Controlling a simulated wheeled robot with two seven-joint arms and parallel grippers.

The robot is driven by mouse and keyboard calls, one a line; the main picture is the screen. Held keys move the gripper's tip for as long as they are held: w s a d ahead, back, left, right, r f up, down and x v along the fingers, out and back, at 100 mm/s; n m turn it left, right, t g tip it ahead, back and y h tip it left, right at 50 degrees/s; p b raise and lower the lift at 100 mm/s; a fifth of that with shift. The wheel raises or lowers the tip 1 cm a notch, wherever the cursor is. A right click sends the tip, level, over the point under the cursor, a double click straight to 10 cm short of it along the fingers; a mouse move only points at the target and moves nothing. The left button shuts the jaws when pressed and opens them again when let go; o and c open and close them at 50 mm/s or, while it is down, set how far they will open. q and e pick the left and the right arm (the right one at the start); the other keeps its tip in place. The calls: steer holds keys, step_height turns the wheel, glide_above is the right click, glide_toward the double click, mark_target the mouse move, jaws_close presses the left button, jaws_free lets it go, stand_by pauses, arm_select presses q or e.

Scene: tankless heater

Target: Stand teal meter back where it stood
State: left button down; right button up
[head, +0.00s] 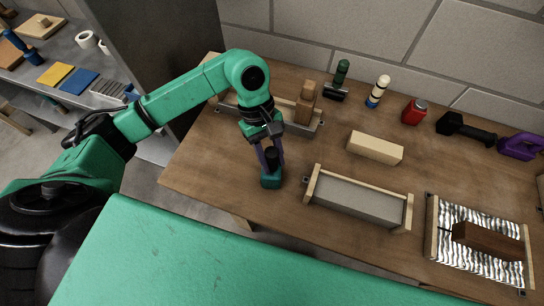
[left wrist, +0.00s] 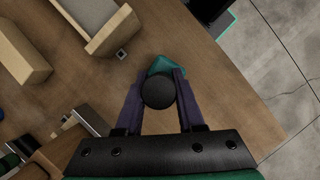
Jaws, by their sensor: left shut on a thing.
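The teal meter (head: 271,179) has a teal base and a black round top. It is upright at the left part of the wooden table (head: 240,150); I cannot tell if its base touches the wood. My left gripper (head: 270,158) points down and is shut on the meter's black upper part. In the left wrist view the black top (left wrist: 158,91) sits between the two purple fingers, with a bit of the teal base (left wrist: 164,66) beyond it. My right gripper is not in view.
A grey tray with wooden ends (head: 358,198) is right of the meter. A pale wood block (head: 375,148) lies behind it. A tray with an upright wood block (head: 306,102) stands behind my gripper. A foil-lined tray (head: 470,262) is at the right. Bare wood surrounds the meter.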

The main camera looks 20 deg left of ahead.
arm_select(q)
steer(key=shift+f, duration=0.15)
steer(key=shift+c, duration=2.2)
jaws_free()
steer(key=shift+w+a+r, duration=0.1)
steer(key=shift+r, duration=0.25)
steer(key=b+v, duration=0.2)
steer(key=v, duration=1.2)
